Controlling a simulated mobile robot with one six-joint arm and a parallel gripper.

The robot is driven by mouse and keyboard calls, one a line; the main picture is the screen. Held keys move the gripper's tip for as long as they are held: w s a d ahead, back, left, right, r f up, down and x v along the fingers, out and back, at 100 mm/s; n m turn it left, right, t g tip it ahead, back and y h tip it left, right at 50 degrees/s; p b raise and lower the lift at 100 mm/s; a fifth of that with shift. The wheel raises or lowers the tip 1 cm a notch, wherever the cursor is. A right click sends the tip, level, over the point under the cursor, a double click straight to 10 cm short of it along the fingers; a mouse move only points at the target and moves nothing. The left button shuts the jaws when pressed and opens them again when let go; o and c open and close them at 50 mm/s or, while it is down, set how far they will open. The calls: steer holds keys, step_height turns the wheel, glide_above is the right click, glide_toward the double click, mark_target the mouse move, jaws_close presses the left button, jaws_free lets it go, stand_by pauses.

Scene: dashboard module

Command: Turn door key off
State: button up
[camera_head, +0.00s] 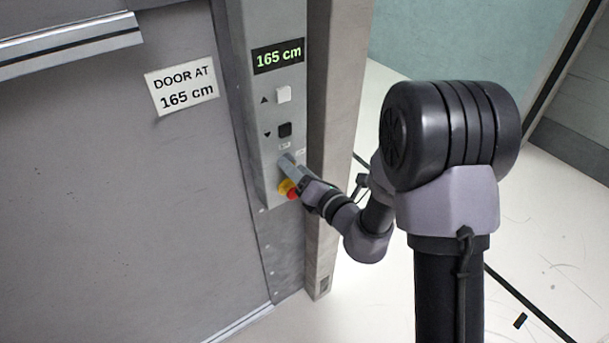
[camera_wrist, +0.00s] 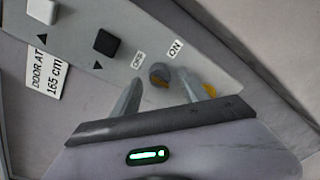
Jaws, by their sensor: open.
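The door key switch shows in the wrist view as a small round grey piece (camera_wrist: 159,72) on the grey panel (camera_wrist: 205,65). An OFF label (camera_wrist: 138,59) is at its upper left and an ON label (camera_wrist: 175,49) at its upper right. My gripper (camera_wrist: 159,80) is open, with one finger on each side of the key switch; I cannot tell whether either touches it. In the head view my gripper (camera_head: 289,164) is at the panel's lower part and hides the key. Which way the key points is unclear.
A red and yellow button (camera_head: 290,190) sits just below my gripper. Above are a black button (camera_head: 285,129), a white button (camera_head: 284,94) and a display (camera_head: 279,56) reading 165 cm. The grey door (camera_head: 120,220) with a sign (camera_head: 182,86) is left; open floor lies right.

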steer(key=p+v, duration=1.2)
steer(key=v, duration=0.5)
steer(key=shift+p, duration=0.4)
